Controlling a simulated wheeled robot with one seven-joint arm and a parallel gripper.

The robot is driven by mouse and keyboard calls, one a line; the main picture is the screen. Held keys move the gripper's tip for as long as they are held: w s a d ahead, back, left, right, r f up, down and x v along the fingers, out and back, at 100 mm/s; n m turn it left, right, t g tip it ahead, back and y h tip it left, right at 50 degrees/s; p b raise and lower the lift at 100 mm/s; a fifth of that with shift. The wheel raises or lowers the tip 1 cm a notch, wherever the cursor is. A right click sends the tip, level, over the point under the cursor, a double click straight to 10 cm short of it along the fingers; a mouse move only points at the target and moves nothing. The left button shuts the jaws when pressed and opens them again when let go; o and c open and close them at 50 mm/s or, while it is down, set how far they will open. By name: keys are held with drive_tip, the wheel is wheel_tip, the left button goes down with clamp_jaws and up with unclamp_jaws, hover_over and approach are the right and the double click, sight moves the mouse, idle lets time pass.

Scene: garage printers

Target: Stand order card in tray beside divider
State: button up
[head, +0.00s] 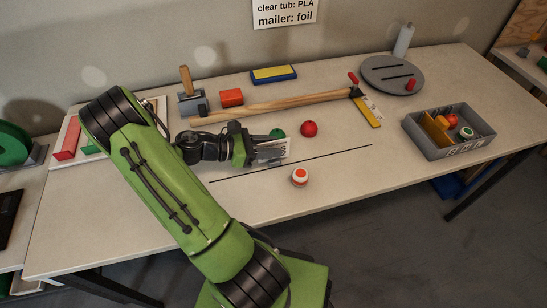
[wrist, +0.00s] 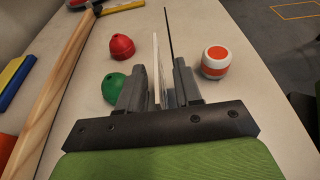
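The order card (head: 273,149) is a thin white card with dark print, standing upright on edge near the middle of the table. My gripper (head: 268,149) is low at the card. In the wrist view, the card (wrist: 156,55) shows nearly edge-on between the two fingers of my gripper (wrist: 160,75). The fingers are apart, with a gap visible beside the card. The grey tray (head: 461,151) sits at the table's right end, with an orange-yellow divider (head: 435,129) inside. Whether the card's lower edge touches the table is hidden.
A thin black strip (head: 330,156) lies in front. A long wooden handle (head: 285,104) lies behind. The tray also holds several small items.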

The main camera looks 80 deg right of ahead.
drive_tip(key=shift+s+d+f, duration=0.2)
drive_tip(key=shift+s+d, duration=0.15)
drive_tip(key=shift+s, duration=0.25)
drive_tip(key=shift+c, duration=0.5)
clamp_jaws()
wheel_tip(320, 180, up, 10)
drive_tip(key=p, duration=0.4)
drive_tip(key=shift+r, duration=0.1)
